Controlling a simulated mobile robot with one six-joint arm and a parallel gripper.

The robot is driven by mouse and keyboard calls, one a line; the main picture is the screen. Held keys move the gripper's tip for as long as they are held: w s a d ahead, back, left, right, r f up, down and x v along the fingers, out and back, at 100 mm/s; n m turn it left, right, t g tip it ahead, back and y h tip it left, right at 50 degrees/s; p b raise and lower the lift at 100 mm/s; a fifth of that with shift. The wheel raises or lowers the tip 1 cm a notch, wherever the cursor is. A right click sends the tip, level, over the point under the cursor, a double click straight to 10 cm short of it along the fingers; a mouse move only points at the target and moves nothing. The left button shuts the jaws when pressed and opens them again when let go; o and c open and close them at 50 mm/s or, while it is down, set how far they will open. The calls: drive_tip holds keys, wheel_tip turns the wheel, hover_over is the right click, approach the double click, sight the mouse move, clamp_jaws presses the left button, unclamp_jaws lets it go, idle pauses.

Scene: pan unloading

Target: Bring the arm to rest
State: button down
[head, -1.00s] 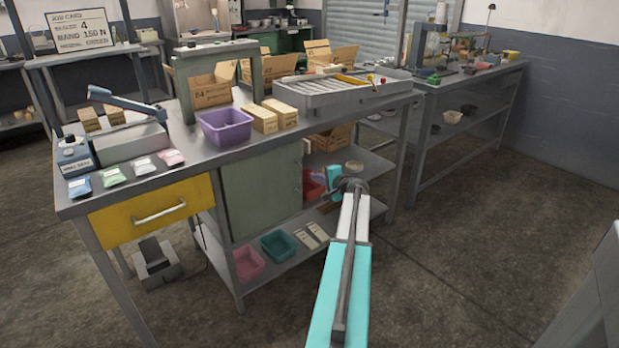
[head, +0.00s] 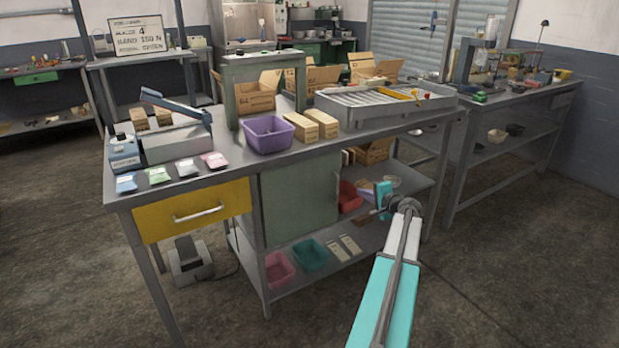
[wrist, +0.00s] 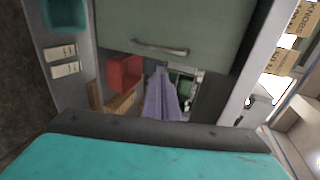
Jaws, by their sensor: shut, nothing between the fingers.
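My arm reaches from the bottom of the head view toward the lower shelf of the near workbench (head: 290,160). My gripper (head: 381,203) is at its far end, small and partly hidden by my wrist. It is shut and empty, in front of the open bay right of the green cabinet door (head: 301,197). A red bin (wrist: 124,72) and a lavender item (wrist: 161,97) lie below the door in that view. I cannot tell how far the gripper is from them.
On the bench stand a purple bin (head: 268,134), small tan boxes (head: 322,122) and a grey tray (head: 385,105). Pink (head: 278,268) and teal (head: 309,253) bins sit on the lower shelf. A second bench (head: 520,150) stands at right. The floor (head: 500,290) at front right is clear.

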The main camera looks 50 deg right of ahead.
drive_tip(key=w+a+f+n+g+y+p, duration=0.1)
drive_tip(key=w+a+f+n+y, duration=0.1)
drive_tip(key=w+a+f, duration=0.6)
drive_tip(key=w+a+f+n+g+y+p, duration=0.1)
drive_tip(key=a+f+n+g+y, duration=0.2)
drive_tip(key=a, duration=1)
drive_tip(key=w+a+f+n+y+p, duration=0.1)
drive_tip(key=w+a+f+n+y, duration=0.1)
drive_tip(key=w+a+f, duration=0.6)
drive_tip(key=s+a+f+n+g+y+p, duration=0.1)
drive_tip(key=s+a+f+g, duration=0.15)
drive_tip(key=a, duration=0.55)
drive_tip(key=s+a+f+n+g+y+p, duration=0.1)
drive_tip(key=s+a+f+n, duration=0.15)
drive_tip(key=a, duration=0.55)
drive_tip(key=s+a+f+n+g+p, duration=0.1)
drive_tip(key=s+a+f+n+g, duration=0.4)
drive_tip(key=a, duration=0.6)
drive_tip(key=s+a+f+g+p, duration=0.1)
drive_tip(key=s+a+f, duration=0.3)
drive_tip(key=s+a, duration=0.5)
drive_tip(key=s+a+n+g+h+p, duration=0.1)
drive_tip(key=s+a+n+g, duration=0.1)
drive_tip(key=s+a, duration=0.3)
drive_tip(key=s+a+f+n+g+h+p, duration=0.1)
drive_tip(key=s+a+n, duration=0.4)
drive_tip(key=s, duration=0.6)
drive_tip(key=shift+s+a+g+h+p, duration=0.15)
drive_tip(key=shift+s+g+h+p, duration=0.2)
drive_tip(key=shift+g+h, duration=0.65)
